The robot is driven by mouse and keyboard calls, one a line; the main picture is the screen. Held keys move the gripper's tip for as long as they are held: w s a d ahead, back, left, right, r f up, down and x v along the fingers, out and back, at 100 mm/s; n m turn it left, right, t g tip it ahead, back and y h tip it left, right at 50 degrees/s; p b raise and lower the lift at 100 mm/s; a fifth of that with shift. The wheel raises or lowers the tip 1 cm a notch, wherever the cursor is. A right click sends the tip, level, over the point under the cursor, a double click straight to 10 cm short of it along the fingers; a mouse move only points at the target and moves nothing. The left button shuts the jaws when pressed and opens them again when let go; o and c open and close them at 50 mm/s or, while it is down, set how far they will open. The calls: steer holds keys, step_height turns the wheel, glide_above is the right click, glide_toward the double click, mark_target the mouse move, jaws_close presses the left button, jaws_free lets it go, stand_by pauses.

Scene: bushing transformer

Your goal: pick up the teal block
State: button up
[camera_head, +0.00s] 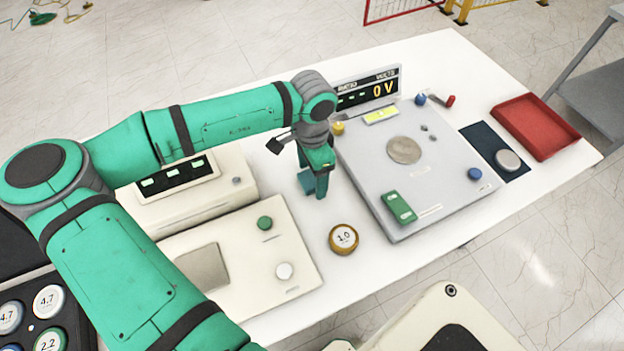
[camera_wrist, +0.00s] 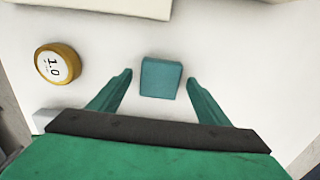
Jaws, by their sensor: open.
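The teal block (camera_wrist: 161,78) lies on the white table between and just ahead of my open fingertips in the wrist view. It touches neither finger there. In the head view the teal block (camera_head: 306,181) shows partly behind my gripper (camera_head: 320,190), which points down over the table between the two instruments. My gripper also shows in the wrist view (camera_wrist: 158,82), with one green finger on each side of the block and nothing held. In the head view my fingers hide part of the block.
A gold-rimmed disc marked 1.0 (camera_head: 343,239) lies near the block. A grey instrument panel (camera_head: 450,160) stands to the right, and a cream panel (camera_head: 215,285) and cream box (camera_head: 235,180) to the left. A red tray (camera_head: 537,125) is at the far right.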

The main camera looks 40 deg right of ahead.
steer(key=c, duration=1.2)
steer(key=shift+o, duration=0.2)
steer(key=shift+r, duration=0.1)
steer(key=shift+r, duration=0.6)
steer(key=s+r, duration=1.1)
steer(key=s, duration=0.3)
steer(key=shift+a+r, duration=0.25)
steer(key=shift+r, duration=0.05)
